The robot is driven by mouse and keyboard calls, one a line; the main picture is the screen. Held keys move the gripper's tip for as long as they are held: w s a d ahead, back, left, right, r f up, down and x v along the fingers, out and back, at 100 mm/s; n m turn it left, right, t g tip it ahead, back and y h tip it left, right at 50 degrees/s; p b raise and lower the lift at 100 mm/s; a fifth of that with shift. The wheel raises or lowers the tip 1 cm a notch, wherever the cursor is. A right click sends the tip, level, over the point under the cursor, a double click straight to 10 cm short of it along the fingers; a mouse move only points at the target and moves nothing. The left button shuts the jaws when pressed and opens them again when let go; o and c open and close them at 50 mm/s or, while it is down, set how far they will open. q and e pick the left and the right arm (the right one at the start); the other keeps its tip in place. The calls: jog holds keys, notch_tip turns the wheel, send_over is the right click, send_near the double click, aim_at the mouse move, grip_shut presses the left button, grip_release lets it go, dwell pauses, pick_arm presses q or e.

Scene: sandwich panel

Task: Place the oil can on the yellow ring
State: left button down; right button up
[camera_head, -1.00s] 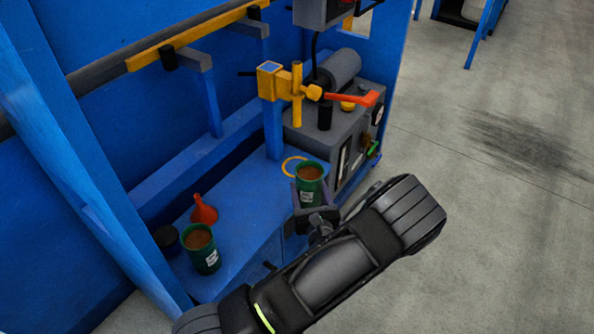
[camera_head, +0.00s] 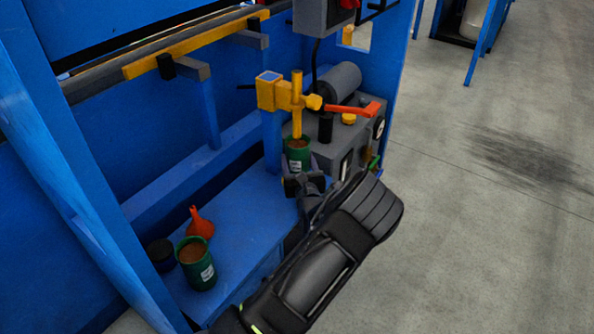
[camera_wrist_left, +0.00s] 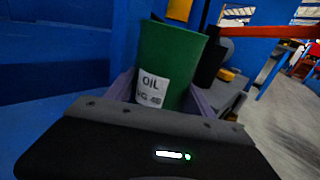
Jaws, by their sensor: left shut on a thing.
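A green oil can (camera_head: 298,158), open at the top with brown contents and a white label, is held by my left gripper (camera_head: 303,184). In the left wrist view the can (camera_wrist_left: 168,68) stands roughly upright between the two fingers, its label reading OIL. In the head view its mouth lines up with the lower end of the yellow vertical pipe (camera_head: 297,105). The yellow ring does not show now, and the can and gripper cover that area. I cannot tell whether the can's base touches the blue shelf (camera_head: 235,205). My right gripper is not in view.
A second green can (camera_head: 197,268), a red funnel (camera_head: 199,224) and a dark round container (camera_head: 161,253) stand at the shelf's left. A grey machine (camera_head: 335,150) and a red-orange lever (camera_head: 353,110) are close on the right. The shelf's middle is clear.

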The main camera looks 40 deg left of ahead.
aim_at(297, 167)
pick_arm(q)
jog(key=shift+w+a+r, duration=0.1)
jog(key=shift+a+r, duration=0.05)
jog(key=shift+w+a, duration=0.15)
jog(key=shift+a, duration=0.05)
jog(key=shift+w+a+f+b, duration=0.1)
jog(key=shift+w+f+b, duration=0.1)
jog(key=shift+f+b, duration=1.25)
jog(key=shift+f, duration=0.4)
jog(key=shift+c, duration=1.8)
grip_release()
jog(key=shift+f, duration=0.1)
